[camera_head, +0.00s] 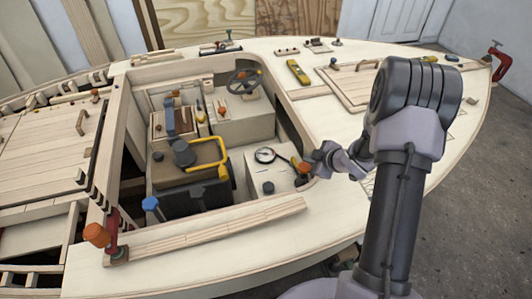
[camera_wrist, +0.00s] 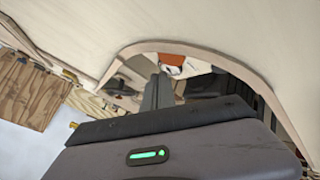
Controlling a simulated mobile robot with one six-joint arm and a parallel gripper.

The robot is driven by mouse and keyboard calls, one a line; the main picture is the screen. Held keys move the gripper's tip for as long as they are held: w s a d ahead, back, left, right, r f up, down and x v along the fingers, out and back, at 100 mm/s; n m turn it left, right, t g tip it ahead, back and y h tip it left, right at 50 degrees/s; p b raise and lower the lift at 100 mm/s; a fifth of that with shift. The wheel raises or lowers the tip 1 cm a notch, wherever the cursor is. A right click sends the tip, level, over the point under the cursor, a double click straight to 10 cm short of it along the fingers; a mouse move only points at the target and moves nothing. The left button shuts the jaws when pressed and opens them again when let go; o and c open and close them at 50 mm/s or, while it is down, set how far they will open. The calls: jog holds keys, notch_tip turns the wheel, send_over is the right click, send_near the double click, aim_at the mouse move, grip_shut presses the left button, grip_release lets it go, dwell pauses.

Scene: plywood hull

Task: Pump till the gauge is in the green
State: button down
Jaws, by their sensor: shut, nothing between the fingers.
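A round white-faced gauge (camera_head: 265,155) with a dark rim sits on the pale box inside the cockpit. Its needle and coloured zones are too small to read. An orange-topped knob or handle (camera_head: 303,167) stands at the right of the box, with yellow beside it; I cannot tell for sure that it is the pump's. My gripper (camera_head: 309,163) is at the cockpit's right edge, right beside this orange part; contact cannot be told. In the wrist view my shut gripper (camera_wrist: 158,92) points into the opening, with an orange and white thing (camera_wrist: 172,62) just beyond its tips.
The cockpit coaming (camera_head: 295,110) curves close around my gripper. A yellow-handled dark box (camera_head: 205,155) stands left of the gauge. A steering wheel (camera_head: 243,80) is at the far side. The right foredeck is partly clear.

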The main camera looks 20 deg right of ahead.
jog(key=w+d+r+m+g+h+p, duration=0.1)
jog(key=w+d+r+m+h+p, duration=0.1)
jog(key=m, duration=0.4)
notch_tip(320, 180, up, 4)
jog(key=m+g+h+p, duration=0.4)
jog(key=m+g+p, duration=0.15)
jog(key=m, duration=1.15)
send_over(306, 166)
jog(key=w, duration=0.2)
jog(key=a+m, duration=0.1)
jog(key=m, duration=0.1)
jog(key=s+a+m+g, duration=0.1)
jog(key=m, duration=0.1)
jog(key=s+a+r+m+g, duration=0.1)
jog(key=m, duration=0.1)
jog(key=shift+a+y, duration=0.3)
jog(key=shift+a, duration=0.1)
jog(key=b+x, duration=0.2)
jog(key=x, duration=0.8)
jog(key=shift+s, duration=0.15)
